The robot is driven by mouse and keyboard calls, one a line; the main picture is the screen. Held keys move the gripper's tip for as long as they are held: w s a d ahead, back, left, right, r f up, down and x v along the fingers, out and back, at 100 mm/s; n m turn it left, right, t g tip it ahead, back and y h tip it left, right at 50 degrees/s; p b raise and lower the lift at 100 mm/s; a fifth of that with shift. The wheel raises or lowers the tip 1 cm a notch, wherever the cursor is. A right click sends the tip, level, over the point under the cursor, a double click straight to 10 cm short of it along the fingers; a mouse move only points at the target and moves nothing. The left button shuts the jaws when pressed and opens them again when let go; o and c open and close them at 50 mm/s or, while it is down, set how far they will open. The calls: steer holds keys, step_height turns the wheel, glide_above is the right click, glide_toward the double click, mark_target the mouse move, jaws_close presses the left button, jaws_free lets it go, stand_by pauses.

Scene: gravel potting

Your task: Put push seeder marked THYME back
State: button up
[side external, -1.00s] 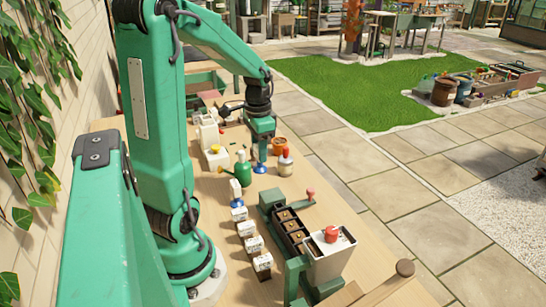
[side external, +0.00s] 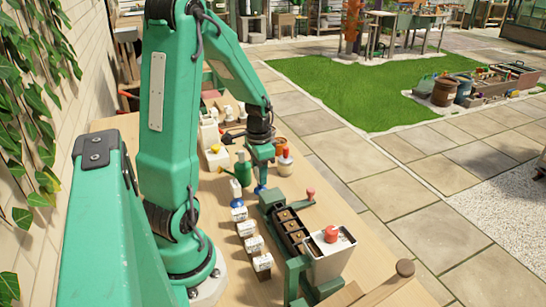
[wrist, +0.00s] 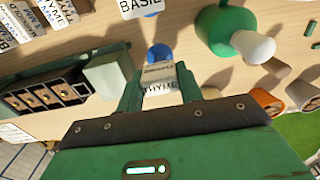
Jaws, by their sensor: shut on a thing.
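My gripper (wrist: 160,88) is shut on the push seeder marked THYME (wrist: 160,78), a white-labelled body with a blue end (wrist: 158,53). The label reads between my two green fingers. In the side external view my gripper (side external: 262,172) is low above the table, and the seeder's blue end (side external: 260,188) shows below it. Whether it touches the table I cannot tell. A row of white-labelled blocks (side external: 254,244) stands nearer the camera. In the wrist view labels reading THYME (wrist: 58,10) and BASIL (wrist: 140,8) lie beyond the held seeder.
A dark tray with several cells (side external: 290,228) and a hopper with a red knob (side external: 333,250) stand right of the labelled row. Bare wood (side external: 330,212) shows beside the tray.

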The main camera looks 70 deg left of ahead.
steer(key=shift+f, duration=1.15)
steer(key=shift+f, duration=0.1)
steer(key=o, duration=0.8)
steer(key=shift+o, duration=0.2)
step_height(320, 180, up, 12)
steer(key=shift+r, duration=0.15)
steer(key=shift+d, duration=0.1)
